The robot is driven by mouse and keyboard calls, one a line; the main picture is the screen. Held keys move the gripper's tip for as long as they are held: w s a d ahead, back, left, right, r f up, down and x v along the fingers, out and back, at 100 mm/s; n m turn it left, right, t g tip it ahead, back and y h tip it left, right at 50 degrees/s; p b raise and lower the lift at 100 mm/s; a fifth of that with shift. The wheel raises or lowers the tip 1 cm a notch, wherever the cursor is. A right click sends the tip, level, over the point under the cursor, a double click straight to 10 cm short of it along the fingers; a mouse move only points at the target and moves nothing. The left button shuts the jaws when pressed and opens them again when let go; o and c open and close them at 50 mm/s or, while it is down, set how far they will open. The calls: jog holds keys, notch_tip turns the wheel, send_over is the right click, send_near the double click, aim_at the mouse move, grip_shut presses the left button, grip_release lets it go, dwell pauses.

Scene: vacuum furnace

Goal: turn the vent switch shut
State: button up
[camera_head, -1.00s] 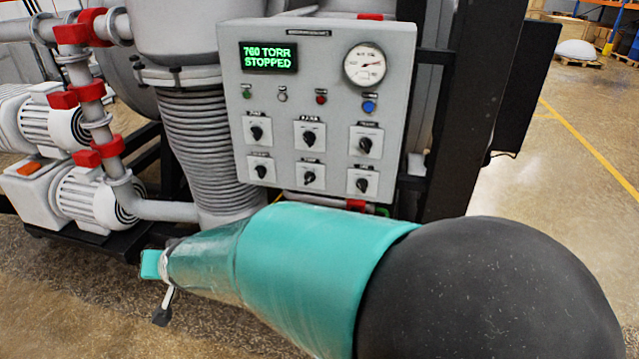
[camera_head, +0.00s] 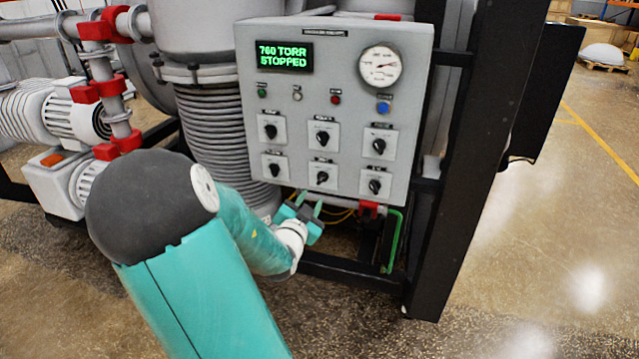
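A grey control panel (camera_head: 340,95) faces me at the upper middle. It carries two rows of black rotary switches on white plates. The upper row has a left switch (camera_head: 271,130), a middle switch (camera_head: 322,138) and a right switch (camera_head: 379,146). The lower row has a left switch (camera_head: 275,169), a middle switch (camera_head: 322,177) and a right switch (camera_head: 375,186). Their labels are too small to read, so I cannot tell which is the vent switch. My gripper (camera_head: 311,200) is just below the panel's lower edge, its two teal fingers apart, empty and seemingly touching no switch.
The display (camera_head: 285,57) reads 760 TORR STOPPED. A round gauge (camera_head: 380,66) and several small buttons sit above the switches. A ribbed bellows pipe (camera_head: 208,130) stands left of the panel, a black frame post (camera_head: 465,170) right of it. Open floor lies at the right.

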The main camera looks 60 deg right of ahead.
aim_at(322, 180)
jog(key=d, duration=0.3)
jog(key=w+d, duration=0.1)
jog(key=d, duration=0.5)
jog(key=shift+w+d, duration=0.25)
jog(key=shift+w, duration=0.05)
grip_shut()
